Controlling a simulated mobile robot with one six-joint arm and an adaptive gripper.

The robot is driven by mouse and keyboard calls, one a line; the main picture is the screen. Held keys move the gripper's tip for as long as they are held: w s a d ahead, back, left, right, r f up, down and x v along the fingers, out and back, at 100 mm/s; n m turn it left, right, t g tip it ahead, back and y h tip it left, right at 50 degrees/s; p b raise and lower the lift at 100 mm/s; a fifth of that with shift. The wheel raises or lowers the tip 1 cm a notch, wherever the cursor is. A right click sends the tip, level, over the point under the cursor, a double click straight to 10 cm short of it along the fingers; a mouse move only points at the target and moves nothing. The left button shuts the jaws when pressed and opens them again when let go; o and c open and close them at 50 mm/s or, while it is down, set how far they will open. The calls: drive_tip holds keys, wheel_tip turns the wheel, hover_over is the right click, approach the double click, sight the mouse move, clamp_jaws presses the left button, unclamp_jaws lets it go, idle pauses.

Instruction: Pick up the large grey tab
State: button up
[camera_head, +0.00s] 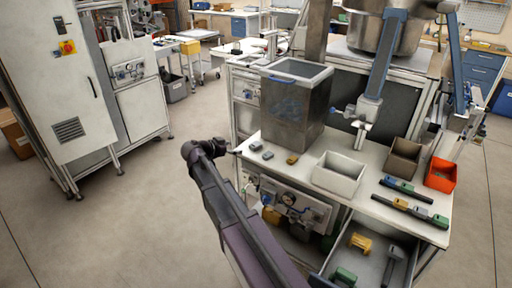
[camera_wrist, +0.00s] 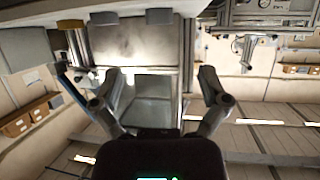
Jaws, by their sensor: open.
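Two grey tabs lie on the worktop near its left edge in the head view, one farther left (camera_head: 255,147) and one nearer the middle (camera_head: 267,154). They look alike in size there, so I cannot tell which is the large one. In the wrist view two grey tabs show along the top, one at centre (camera_wrist: 159,16) and one left of it (camera_wrist: 103,18). My gripper (camera_wrist: 160,85) is open and empty, with its fingers spread below the tabs in that view. In the head view my gripper (camera_head: 237,152) is just left of the worktop edge, apart from the tabs.
A white bin (camera_head: 338,175), a brown bin (camera_head: 403,158) and an orange bin (camera_head: 441,174) stand to the right. An open drawer (camera_head: 335,262) juts out below.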

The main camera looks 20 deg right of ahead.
drive_tip(key=b, duration=0.3)
approach(256, 144)
drive_tip(key=x, duration=0.4)
drive_tip(key=shift+w+a+f, duration=0.1)
drive_tip(key=shift+f, duration=0.25)
drive_tip(key=shift+w+d, duration=0.15)
drive_tip(key=shift+d, duration=0.25)
drive_tip(key=shift+f, duration=0.1)
drive_tip(key=shift+r+b+x, duration=0.2)
drive_tip(key=shift+b+x, duration=0.4)
drive_tip(key=shift+x, duration=2.05)
drive_tip(key=c, duration=0.9)
